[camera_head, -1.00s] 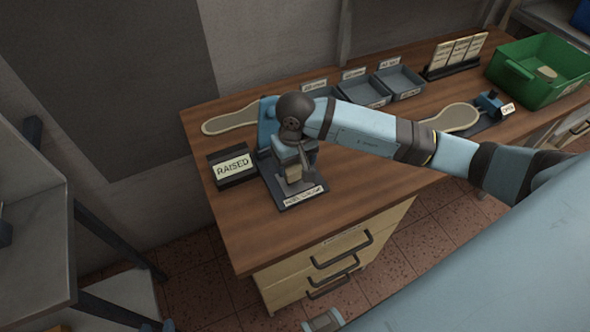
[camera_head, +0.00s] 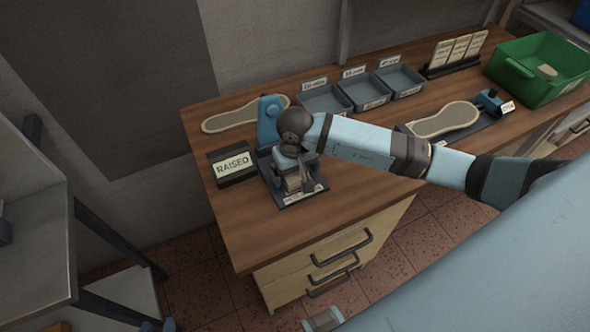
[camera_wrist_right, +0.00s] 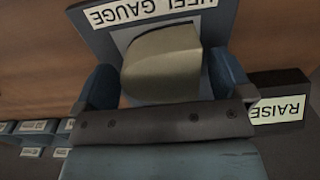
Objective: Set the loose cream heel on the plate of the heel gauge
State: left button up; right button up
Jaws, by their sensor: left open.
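The cream heel (camera_head: 292,182) is between the fingers of my right gripper (camera_head: 298,180), low over the front of the heel gauge (camera_head: 268,122). In the right wrist view the heel (camera_wrist_right: 163,62) fills most of the gap between the blue fingers. The dark base plate (camera_wrist_right: 95,30) with its HEEL GAUGE label lies beneath it. Whether the heel's underside touches the plate cannot be told; gripper and heel cover that spot. My left gripper (camera_head: 158,326) shows only as small tips at the bottom edge, open and away from the bench.
A RAISED sign (camera_head: 233,165) stands just left of the gauge. A sole-shaped piece (camera_head: 235,116) lies behind it. Grey trays (camera_head: 362,92), another gauge with a sole shape (camera_head: 445,120) and a green crate (camera_head: 540,68) are to the right. The front left bench top is bare.

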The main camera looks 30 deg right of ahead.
jog(key=shift+r, duration=0.2)
notch_tip(320, 180, up, 12)
jog(key=b, duration=0.1)
dwell(0.6)
